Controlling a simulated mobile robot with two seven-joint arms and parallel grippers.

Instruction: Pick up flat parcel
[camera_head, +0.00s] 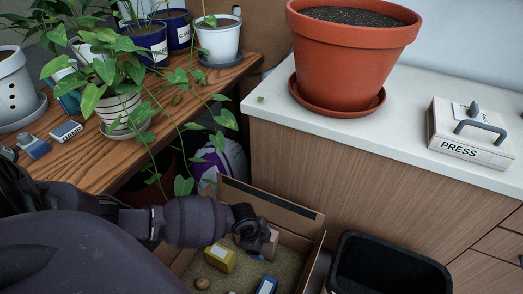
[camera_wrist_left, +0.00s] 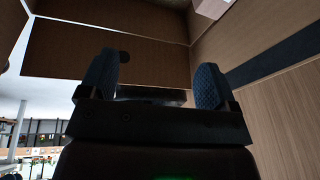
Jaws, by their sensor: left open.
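My left gripper (camera_head: 262,238) reaches down into an open cardboard carton (camera_head: 312,222) on the floor side of the counter. In the left wrist view the gripper (camera_wrist_left: 155,85) is open, its two blue ribbed fingers apart with nothing between them. Beyond them stands a flat brown cardboard panel (camera_wrist_left: 100,50) with a dark round spot; I cannot tell whether it is a parcel or a carton wall. In the head view a pinkish-brown block (camera_head: 271,243) is beside the gripper, partly hidden by it. No thing is clearly recognisable as the flat parcel. My right gripper is not in view.
The carton also holds a yellow box (camera_head: 219,259), a blue box (camera_head: 267,285) and a round brown thing (camera_head: 202,283). A black bin (camera_head: 390,262) stands right of it. A wooden table (camera_head: 85,158) with trailing plants and a white counter (camera_head: 400,150) rise above.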

